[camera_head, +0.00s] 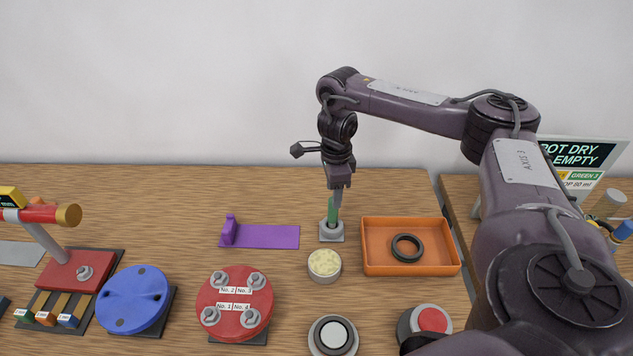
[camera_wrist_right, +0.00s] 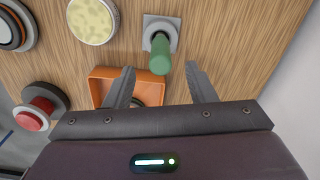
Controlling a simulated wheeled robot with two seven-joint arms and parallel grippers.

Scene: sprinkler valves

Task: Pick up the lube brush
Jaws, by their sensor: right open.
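The lube brush (camera_head: 333,213) has a green handle and stands upright in a small grey holder (camera_head: 331,233) on the wooden table. In the wrist view the green handle (camera_wrist_right: 160,55) rises from the grey holder (camera_wrist_right: 161,30) toward my fingers. My right gripper (camera_head: 338,193) is directly above the brush, pointing down. In the wrist view my right gripper (camera_wrist_right: 160,80) is open, with the handle's end lying between the two fingertips and a gap on each side. My left gripper is not in view.
An orange tray (camera_head: 366,252) with a black ring (camera_head: 407,248) is right of the holder. A tub of pale grease (camera_head: 324,264) is in front. A purple stand (camera_head: 265,237) is left. A red flange (camera_head: 235,299) and blue disc (camera_head: 133,299) lie further left.

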